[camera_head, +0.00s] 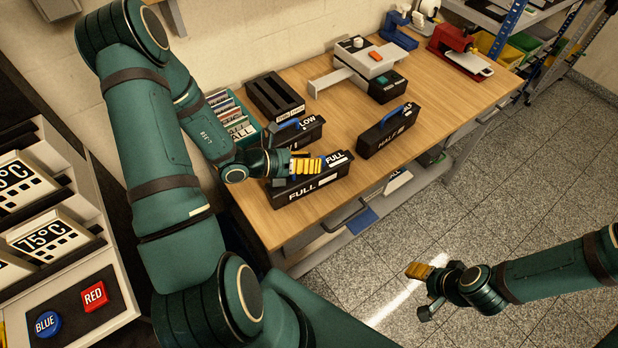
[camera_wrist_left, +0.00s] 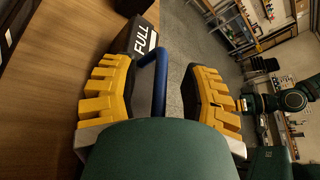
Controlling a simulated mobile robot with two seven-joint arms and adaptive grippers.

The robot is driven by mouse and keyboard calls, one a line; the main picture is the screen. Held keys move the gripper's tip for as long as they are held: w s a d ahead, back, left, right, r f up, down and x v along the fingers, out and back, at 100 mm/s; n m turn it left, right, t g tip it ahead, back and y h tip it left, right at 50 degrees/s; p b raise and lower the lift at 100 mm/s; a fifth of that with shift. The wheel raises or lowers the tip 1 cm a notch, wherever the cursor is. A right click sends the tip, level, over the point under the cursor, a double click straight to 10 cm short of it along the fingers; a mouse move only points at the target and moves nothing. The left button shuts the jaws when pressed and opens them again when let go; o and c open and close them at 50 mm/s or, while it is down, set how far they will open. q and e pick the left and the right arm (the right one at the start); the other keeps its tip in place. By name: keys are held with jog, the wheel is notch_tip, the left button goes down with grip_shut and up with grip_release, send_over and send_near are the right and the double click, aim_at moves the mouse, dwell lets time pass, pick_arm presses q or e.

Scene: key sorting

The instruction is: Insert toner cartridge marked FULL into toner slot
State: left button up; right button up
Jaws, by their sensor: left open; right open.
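The black FULL toner cartridge (camera_head: 322,181) stands on the wooden table near its front edge. My left gripper (camera_head: 308,165) is right above it, with open yellow fingers. In the left wrist view, the open fingers of the left gripper (camera_wrist_left: 158,95) stand on either side of the cartridge's blue handle (camera_wrist_left: 160,82); the FULL label (camera_wrist_left: 141,40) shows beyond. I cannot tell whether the fingers touch the handle. The HALF cartridge (camera_head: 386,134) and the LOW cartridge (camera_head: 300,131) stand nearby. A black unit with long grooves (camera_head: 274,97) lies behind LOW; I cannot tell if it is the toner slot. My right gripper (camera_head: 420,270) is open and empty over the floor.
A teal file box (camera_head: 232,115) is left of the cartridges. Red and blue devices stand at the far right end. Bare table lies between FULL and HALF.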

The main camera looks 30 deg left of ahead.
pick_arm(q)
grip_shut()
